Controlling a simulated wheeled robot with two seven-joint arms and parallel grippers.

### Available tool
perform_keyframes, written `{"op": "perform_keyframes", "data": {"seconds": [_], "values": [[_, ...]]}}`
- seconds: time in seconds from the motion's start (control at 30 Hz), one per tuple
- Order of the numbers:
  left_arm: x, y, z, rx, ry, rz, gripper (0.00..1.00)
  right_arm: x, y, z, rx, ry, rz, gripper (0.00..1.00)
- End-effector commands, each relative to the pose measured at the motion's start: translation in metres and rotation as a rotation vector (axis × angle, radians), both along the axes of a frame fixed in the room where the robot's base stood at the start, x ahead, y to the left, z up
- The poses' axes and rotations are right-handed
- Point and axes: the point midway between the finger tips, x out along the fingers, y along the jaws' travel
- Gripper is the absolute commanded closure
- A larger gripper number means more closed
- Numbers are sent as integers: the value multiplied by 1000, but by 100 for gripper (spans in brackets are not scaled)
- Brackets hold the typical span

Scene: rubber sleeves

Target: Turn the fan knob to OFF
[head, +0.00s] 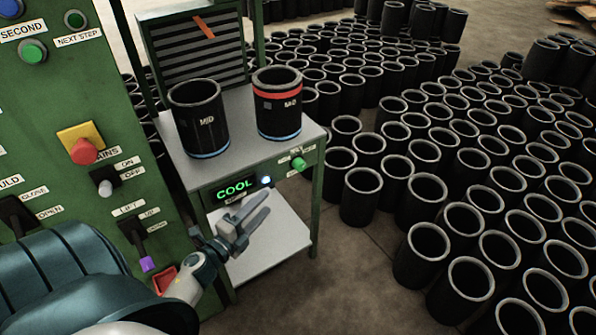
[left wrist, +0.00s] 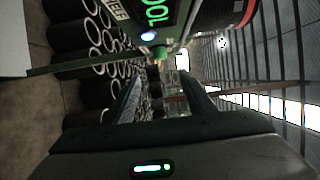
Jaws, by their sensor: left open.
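The fan knob appears to be the small green knob (head: 298,163) on the front panel of the grey-topped table, at the panel's right end. Small labels beside it are too small to read surely. It also shows in the left wrist view as a green knob (left wrist: 160,52), beyond the fingers. My left gripper (head: 258,212) is open and empty, in front of the table, below and left of the knob and apart from it. Its two fingers (left wrist: 162,92) frame the lower middle of the left wrist view. My right gripper is not in view.
A green COOL display (head: 235,188) and a lit lamp (head: 266,180) sit left of the knob. Two black sleeves, MID (head: 200,120) and a red-banded one (head: 279,108), stand on the table (head: 237,140). A control panel (head: 60,130) stands left; many sleeves (head: 470,225) crowd the floor at right.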

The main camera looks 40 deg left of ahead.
Motion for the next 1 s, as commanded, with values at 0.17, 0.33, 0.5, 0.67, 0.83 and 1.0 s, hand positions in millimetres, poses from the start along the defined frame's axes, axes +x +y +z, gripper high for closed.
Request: {"op": "perform_keyframes", "data": {"seconds": [0.17,0.33,0.5,0.67,0.83,1.0], "values": [[8,0,1,-1,-1,0,50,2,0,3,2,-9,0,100],[27,0,2,-2,-2,1,50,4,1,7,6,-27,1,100],[54,0,2,-1,-2,0,50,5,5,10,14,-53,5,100],[82,0,2,-1,-2,1,50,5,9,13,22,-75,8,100],[112,0,2,-3,-1,1,50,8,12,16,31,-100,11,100],[140,0,1,-3,-2,0,50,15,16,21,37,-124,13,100]]}}
